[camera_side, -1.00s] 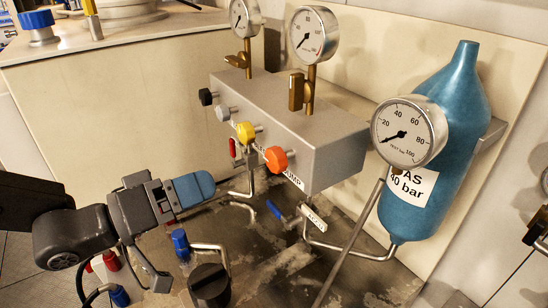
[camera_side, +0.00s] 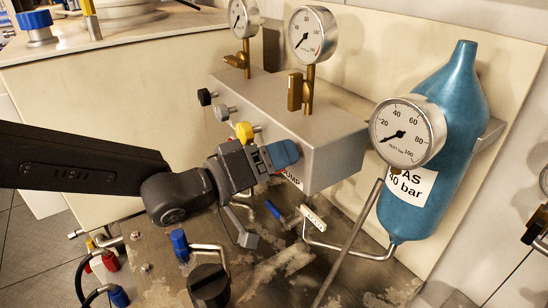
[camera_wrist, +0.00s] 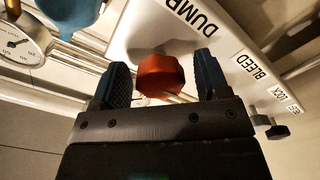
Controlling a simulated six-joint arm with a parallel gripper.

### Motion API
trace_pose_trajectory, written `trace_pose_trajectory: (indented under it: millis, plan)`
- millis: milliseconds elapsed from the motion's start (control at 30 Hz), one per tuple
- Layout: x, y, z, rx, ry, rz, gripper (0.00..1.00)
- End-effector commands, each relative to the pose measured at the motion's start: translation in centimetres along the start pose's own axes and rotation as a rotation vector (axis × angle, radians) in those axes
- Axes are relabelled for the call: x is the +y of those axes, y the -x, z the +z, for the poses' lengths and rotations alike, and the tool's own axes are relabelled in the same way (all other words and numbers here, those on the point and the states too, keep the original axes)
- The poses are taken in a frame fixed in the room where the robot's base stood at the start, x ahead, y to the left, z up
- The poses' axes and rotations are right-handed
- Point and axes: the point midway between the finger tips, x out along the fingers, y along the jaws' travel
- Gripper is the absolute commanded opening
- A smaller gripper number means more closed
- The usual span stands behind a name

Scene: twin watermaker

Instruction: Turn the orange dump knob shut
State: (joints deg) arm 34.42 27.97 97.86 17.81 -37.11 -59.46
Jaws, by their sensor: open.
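The orange dump knob (camera_wrist: 160,75) shows in the wrist view, on the grey manifold block beside the DUMP label (camera_wrist: 190,14). My gripper (camera_wrist: 160,84) is open, with one blue finger on each side of the knob. Small gaps show between the knob and both fingers. In the side view my gripper (camera_side: 282,154) is at the front face of the manifold block (camera_side: 330,160), and its blue finger hides the knob. Part of the DUMP label (camera_side: 292,180) shows below it.
A yellow knob (camera_side: 244,131), a grey knob (camera_side: 224,113) and a black knob (camera_side: 206,97) stick out in a row to the left. A gauge (camera_side: 408,132) and a blue gas bottle (camera_side: 440,140) stand to the right. Pipes and a black knob (camera_side: 209,285) are below.

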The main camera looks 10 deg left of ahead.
Motion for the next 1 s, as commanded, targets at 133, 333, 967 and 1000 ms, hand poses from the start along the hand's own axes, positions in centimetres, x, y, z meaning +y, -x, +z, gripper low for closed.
trace_pose_trajectory:
  millis: [133,333,967,1000]
  plan:
    - [0.0,-0.08,0.01,0.0,0.0,0.0,0.69]
    - [-0.01,-0.05,0.0,0.0,0.0,0.0,0.59]
    - [-0.02,-0.03,-0.01,0.0,-0.015,0.0,0.19]
    - [-0.01,-0.03,-0.02,0.001,-0.024,0.0,0.19]
